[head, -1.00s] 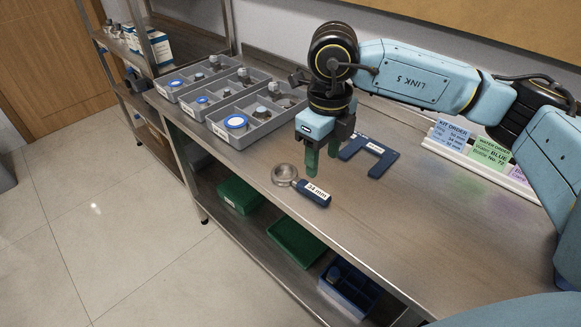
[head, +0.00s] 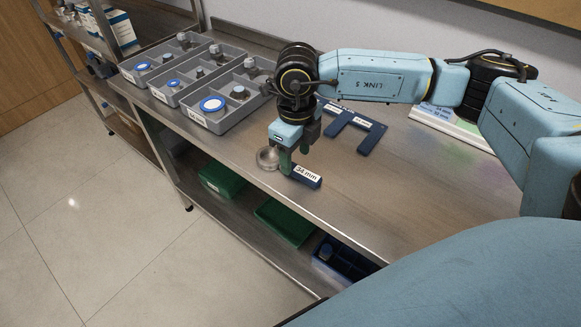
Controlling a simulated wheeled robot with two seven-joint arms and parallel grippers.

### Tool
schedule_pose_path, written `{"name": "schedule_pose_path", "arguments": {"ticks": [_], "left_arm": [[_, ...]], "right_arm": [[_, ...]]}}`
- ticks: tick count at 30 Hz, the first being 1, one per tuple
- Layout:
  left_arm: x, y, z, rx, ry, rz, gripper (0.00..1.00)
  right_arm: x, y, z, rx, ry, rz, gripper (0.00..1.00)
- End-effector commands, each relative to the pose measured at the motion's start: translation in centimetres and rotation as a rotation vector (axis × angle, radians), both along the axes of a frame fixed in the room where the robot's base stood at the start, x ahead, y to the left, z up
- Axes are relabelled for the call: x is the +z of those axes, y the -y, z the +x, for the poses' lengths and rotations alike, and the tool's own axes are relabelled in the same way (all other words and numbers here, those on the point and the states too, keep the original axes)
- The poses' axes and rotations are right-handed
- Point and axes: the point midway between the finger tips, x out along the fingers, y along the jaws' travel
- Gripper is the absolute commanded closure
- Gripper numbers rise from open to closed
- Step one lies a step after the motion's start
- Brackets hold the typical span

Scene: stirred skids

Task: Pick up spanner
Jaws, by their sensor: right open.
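The spanner (head: 308,178) lies flat near the front edge of the metal bench. It has a dark blue handle with a white "34 mm" label and a grey metal ring at its left end. My right gripper (head: 293,160) points down at the spanner, with its green fingers spread around the part between ring and handle. One finger hides part of the spanner there. I cannot tell whether the fingers touch it. My left gripper is not in view.
A dark blue forked holder (head: 368,138) with white labels lies behind the gripper. Several grey compartment trays (head: 214,123) with lidded containers stand at the left. Green bins (head: 285,222) sit on the lower shelf. The bench right of the spanner is clear.

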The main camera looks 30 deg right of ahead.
Motion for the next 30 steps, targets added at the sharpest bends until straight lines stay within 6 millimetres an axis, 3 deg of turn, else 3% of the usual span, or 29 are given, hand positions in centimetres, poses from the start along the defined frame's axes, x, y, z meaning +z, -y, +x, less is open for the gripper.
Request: {"name": "schedule_pose_path", "arguments": {"ticks": [6,15,27,30], "left_arm": [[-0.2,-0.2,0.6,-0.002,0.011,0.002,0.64],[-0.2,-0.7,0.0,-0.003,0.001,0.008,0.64],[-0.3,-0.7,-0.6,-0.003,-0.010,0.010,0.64],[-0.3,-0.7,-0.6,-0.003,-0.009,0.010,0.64]], "right_arm": [[-3.2,0.1,0.2,0.000,-0.003,0.000,0.47],[-3.7,0.1,0.3,0.001,0.000,0.001,0.47],[-3.6,0.1,0.3,0.000,0.000,0.001,0.98],[-3.6,0.1,0.3,0.000,0.000,0.001,1.00]]}}
